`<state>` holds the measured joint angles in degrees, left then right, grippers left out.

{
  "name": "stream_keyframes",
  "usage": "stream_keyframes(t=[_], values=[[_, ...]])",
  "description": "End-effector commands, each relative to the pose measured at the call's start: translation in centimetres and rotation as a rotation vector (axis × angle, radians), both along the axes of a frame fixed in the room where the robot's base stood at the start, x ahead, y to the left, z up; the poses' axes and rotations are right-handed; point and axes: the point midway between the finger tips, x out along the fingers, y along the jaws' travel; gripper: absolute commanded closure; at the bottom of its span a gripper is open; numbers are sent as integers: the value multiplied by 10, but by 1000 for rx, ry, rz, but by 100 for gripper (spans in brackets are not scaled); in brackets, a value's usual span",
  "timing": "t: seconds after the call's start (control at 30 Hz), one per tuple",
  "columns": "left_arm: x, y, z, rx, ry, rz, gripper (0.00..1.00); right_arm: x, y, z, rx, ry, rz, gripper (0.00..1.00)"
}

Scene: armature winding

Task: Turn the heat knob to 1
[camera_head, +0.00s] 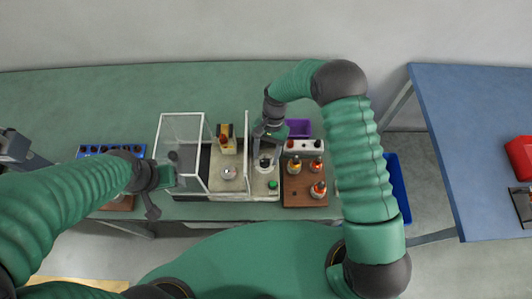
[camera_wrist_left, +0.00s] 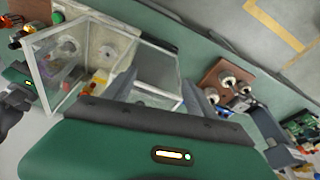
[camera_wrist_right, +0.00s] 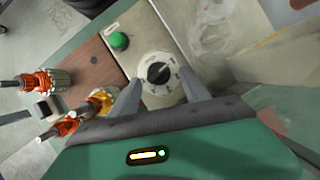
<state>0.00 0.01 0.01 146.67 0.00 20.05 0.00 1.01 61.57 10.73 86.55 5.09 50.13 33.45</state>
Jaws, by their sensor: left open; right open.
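The heat knob (camera_wrist_right: 158,73) is a black knob on a white round dial with marks, on a pale panel. It shows in the right wrist view between the fingertips of my right gripper (camera_wrist_right: 165,92). The fingers are open and stand to either side of the dial; I cannot tell whether they touch it. The knob's setting is too small to read. In the head view my right gripper (camera_head: 268,150) is over the panel and partly hides the dial. My left gripper (camera_head: 152,200) is open and empty, in front of the clear box (camera_head: 182,140).
A green button (camera_wrist_right: 119,41) is beside the dial. A wooden block (camera_head: 305,195) with several orange-topped armatures stands to the right. A purple bin (camera_head: 299,127) is behind it. A blue table (camera_head: 470,150) is at the far right. The back of the green table (camera_head: 120,95) is clear.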

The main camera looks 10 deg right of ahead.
Motion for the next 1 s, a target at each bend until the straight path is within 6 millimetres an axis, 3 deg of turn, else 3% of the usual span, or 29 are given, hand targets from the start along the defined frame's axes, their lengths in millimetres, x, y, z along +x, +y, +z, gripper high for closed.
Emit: stream_keyframes(t=[0.27,0.7,0.83,1.0], values=[[0,0,-5,0,0,0,35,6,-3,13,1,-2,1,45],[0,0,-27,0,0,0,35,48,-28,123,1,-3,-1,45],[0,0,-28,0,0,0,35,55,-33,144,2,1,0,45],[0,0,-29,0,0,0,35,58,-35,154,2,3,0,45]])
